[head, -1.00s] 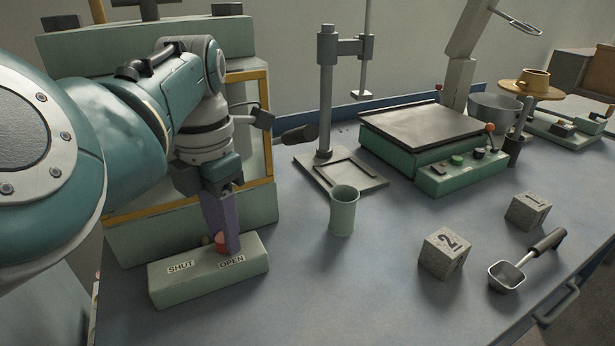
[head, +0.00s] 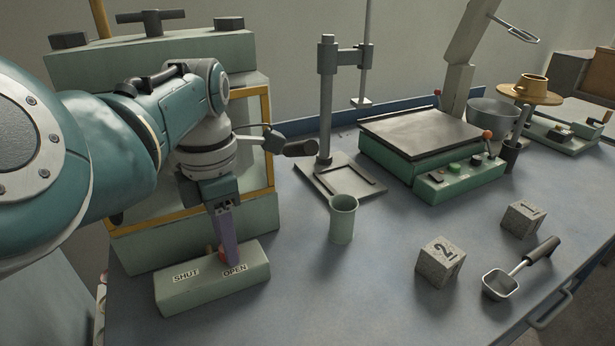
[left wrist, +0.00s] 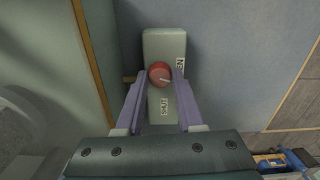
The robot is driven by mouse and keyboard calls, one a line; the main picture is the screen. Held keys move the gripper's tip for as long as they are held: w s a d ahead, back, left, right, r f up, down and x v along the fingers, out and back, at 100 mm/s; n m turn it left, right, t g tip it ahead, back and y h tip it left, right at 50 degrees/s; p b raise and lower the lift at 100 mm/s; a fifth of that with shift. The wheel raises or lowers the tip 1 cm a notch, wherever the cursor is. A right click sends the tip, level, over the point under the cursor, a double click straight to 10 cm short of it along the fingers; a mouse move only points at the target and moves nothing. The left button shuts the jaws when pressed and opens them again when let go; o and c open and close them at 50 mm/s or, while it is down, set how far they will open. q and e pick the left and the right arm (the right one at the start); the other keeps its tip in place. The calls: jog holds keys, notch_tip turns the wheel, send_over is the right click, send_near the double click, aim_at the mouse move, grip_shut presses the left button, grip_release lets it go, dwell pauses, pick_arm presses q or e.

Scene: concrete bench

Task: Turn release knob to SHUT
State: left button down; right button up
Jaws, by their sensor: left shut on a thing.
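The release box (head: 213,285) is a pale green block at the front left of the bench. Its top bears the words SHUT on the left and OPEN on the right in the head view. The red round knob (left wrist: 160,74) sits on its top and has a white pointer line. In the head view the knob (head: 222,253) is mostly hidden by a finger. My left gripper (left wrist: 159,76) is shut on the knob, with one purple finger on each side. In the left wrist view the pointer slants right and slightly down, not straight at either label. My right gripper is not in view.
A green cabinet with a yellow-edged frame (head: 269,130) stands behind the box. A green cup (head: 342,220), a stand (head: 327,110), numbered blocks (head: 440,262) and a scoop (head: 503,283) are to the right.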

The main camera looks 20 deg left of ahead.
pick_arm(q)
jog(key=m+p, duration=0.1)
jog(key=m, duration=0.1)
jog(key=shift+r+m, duration=0.15)
jog(key=shift+m, duration=0.25)
jog(key=m+p, duration=0.1)
jog(key=m, duration=0.2)
jog(key=shift+m, duration=0.3)
jog(key=m+p, duration=0.1)
jog(key=m, duration=0.3)
jog(key=shift+m, duration=0.3)
jog(key=shift+m+p, duration=0.4)
jog(key=shift+m, duration=1.2)
jog(key=c, duration=0.5)
grip_release()
jog(key=shift+c, duration=0.2)
